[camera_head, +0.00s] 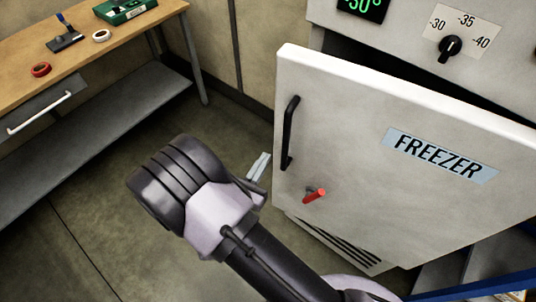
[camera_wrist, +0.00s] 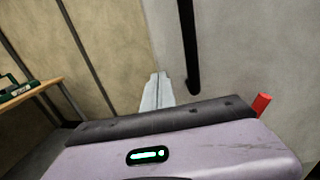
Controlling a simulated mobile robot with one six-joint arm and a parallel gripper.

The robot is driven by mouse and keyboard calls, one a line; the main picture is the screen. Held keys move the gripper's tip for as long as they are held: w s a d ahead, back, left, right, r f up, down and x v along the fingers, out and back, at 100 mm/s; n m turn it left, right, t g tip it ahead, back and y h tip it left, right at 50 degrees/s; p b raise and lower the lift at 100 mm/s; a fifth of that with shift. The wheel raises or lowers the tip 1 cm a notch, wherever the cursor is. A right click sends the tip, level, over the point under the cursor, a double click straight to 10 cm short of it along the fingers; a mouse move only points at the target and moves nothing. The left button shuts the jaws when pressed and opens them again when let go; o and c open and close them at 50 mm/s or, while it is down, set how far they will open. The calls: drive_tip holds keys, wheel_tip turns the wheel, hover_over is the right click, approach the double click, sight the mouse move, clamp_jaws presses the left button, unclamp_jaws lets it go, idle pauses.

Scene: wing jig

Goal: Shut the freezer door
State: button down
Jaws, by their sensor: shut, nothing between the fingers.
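The white freezer door (camera_head: 350,120) stands ajar, with a dark gap between its top edge and the freezer body. It bears a blue "FREEZER" label (camera_head: 440,155), a black vertical handle (camera_head: 290,133) near its left edge and a red lever (camera_head: 314,195) below the handle. My gripper (camera_head: 260,166) is shut and empty, just left of the door's left edge in the picture. In the wrist view, the shut fingers (camera_wrist: 157,90) point ahead beside the door (camera_wrist: 245,45). The handle (camera_wrist: 189,50) is to their right. I cannot tell whether the fingers touch the door.
The freezer body (camera_head: 405,25) carries a dial (camera_head: 450,47) and a green display (camera_head: 362,7). The floor between is clear. A blue frame (camera_head: 475,285) is at the lower right.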

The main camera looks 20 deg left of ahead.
drive_tip(key=shift+w+d, duration=0.15)
drive_tip(key=shift+w, duration=0.65)
drive_tip(key=shift+w+d, duration=0.15)
drive_tip(key=shift+w, duration=0.6)
